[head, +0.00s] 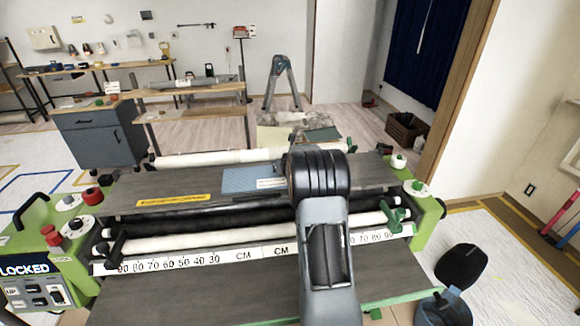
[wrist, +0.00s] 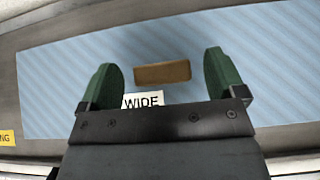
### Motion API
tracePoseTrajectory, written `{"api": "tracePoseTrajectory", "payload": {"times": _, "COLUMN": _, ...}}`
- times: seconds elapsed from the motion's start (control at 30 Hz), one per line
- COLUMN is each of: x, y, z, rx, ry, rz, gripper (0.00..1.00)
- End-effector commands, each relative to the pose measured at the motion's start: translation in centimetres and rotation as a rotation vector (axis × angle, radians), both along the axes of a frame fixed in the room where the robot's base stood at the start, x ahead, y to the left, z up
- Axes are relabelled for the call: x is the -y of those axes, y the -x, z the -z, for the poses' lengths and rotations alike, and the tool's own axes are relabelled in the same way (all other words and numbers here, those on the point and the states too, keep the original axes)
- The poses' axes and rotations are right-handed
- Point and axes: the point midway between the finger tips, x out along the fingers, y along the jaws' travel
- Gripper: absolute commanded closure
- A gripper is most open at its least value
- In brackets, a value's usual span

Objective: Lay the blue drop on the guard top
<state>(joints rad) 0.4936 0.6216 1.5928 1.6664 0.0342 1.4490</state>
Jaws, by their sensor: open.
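The blue drop (head: 250,178) is a flat, pale blue striped piece lying on the dark grey guard top (head: 130,208), just left of my arm in the head view. In the wrist view the blue drop (wrist: 60,80) spans most of the picture, with a white label reading WIDE and a brown block (wrist: 162,73) on it. My gripper (wrist: 160,62) is over the drop, its green fingers open on either side of the brown block, with gaps on both sides. The gripper is hidden behind my arm in the head view.
The green-ended paster machine has white rollers and a centimetre scale (head: 190,257) in front of the guard top. A yellow label (head: 172,200) lies on the guard top. A dark bucket (head: 442,308) stands on the floor at right. Benches and a stepladder (head: 282,82) stand behind.

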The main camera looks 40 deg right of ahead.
Motion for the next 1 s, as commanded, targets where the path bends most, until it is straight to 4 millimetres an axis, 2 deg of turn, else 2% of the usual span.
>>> {"api": "tracePoseTrajectory", "payload": {"times": 0.4, "x": -2.7, "y": 5.7, "z": -4.8, "rx": 0.002, "ry": 0.001, "rz": 0.000, "gripper": 0.11}}
{"api": "tracePoseTrajectory", "payload": {"times": 0.67, "x": -4.0, "y": 7.5, "z": -6.5, "rx": -0.004, "ry": 0.015, "rz": -0.024, "gripper": 0.11}}
{"api": "tracePoseTrajectory", "payload": {"times": 0.77, "x": -7.0, "y": 7.7, "z": -8.1, "rx": -0.034, "ry": 0.120, "rz": -0.189, "gripper": 0.11}}
{"api": "tracePoseTrajectory", "payload": {"times": 0.87, "x": -13.0, "y": 8.5, "z": -10.5, "rx": -0.095, "ry": 0.359, "rz": -0.544, "gripper": 0.11}}
{"api": "tracePoseTrajectory", "payload": {"times": 0.9, "x": -15.9, "y": 9.3, "z": -11.4, "rx": -0.126, "ry": 0.488, "rz": -0.724, "gripper": 0.11}}
{"api": "tracePoseTrajectory", "payload": {"times": 0.97, "x": -20.3, "y": 11.3, "z": -12.2, "rx": -0.174, "ry": 0.703, "rz": -1.014, "gripper": 0.11}}
{"api": "tracePoseTrajectory", "payload": {"times": 1.0, "x": -23.0, "y": 13.1, "z": -12.5, "rx": -0.204, "ry": 0.851, "rz": -1.205, "gripper": 0.11}}
